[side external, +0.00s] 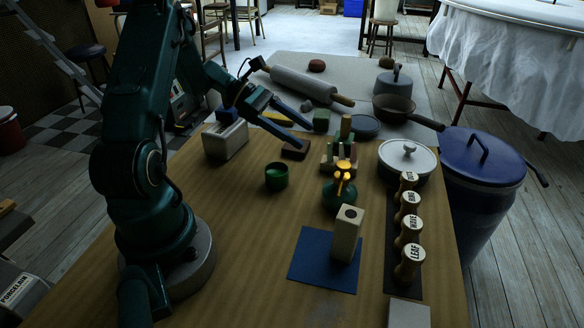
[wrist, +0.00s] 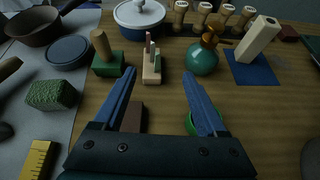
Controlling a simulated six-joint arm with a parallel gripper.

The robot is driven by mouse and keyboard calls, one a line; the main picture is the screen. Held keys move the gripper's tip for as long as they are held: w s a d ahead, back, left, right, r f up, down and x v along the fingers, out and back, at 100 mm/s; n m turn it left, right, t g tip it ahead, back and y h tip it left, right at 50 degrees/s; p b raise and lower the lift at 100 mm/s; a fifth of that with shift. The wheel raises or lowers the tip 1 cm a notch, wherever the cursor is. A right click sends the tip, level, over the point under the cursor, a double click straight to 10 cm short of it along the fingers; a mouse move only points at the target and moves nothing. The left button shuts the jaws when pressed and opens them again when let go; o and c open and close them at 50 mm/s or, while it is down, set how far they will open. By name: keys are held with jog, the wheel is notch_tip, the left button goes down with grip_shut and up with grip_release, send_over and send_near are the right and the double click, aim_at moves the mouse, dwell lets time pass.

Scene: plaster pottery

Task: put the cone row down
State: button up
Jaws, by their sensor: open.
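The cone row, a pale block with small pinkish and green cones standing on it, rests upright on the wooden table in the side view (side external: 338,165). It also shows in the wrist view (wrist: 152,70), straight ahead of my fingertips. My gripper (side external: 307,136) is open with nothing between its long blue fingers. In the wrist view its fingertips (wrist: 158,73) are spread wide to either side of the cone row's near end. In the side view they hang to the left of the cone row, apart from it. The cones partly overlap each other.
A green block with a wooden peg (wrist: 108,63) stands beside the cone row. A green bottle with an orange top (side external: 340,190) stands close by. A dark brown block (side external: 295,149) and green cup (side external: 276,177) are near my gripper.

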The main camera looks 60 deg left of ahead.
jog(key=s+d+r+m+g+y, duration=0.1)
jog(key=s+d+r+m+g, duration=0.2)
jog(key=d+m, duration=0.35)
jog(key=s+d+r+m+g+y, duration=0.2)
jog(key=d+r+m+g, duration=0.1)
jog(key=d+m, duration=0.35)
jog(key=s+d+r+m+t+y, duration=0.3)
jog(key=s+m+y, duration=0.3)
jog(key=s+m, duration=0.4)
jog(key=m, duration=0.3)
jog(key=shift+d, duration=0.15)
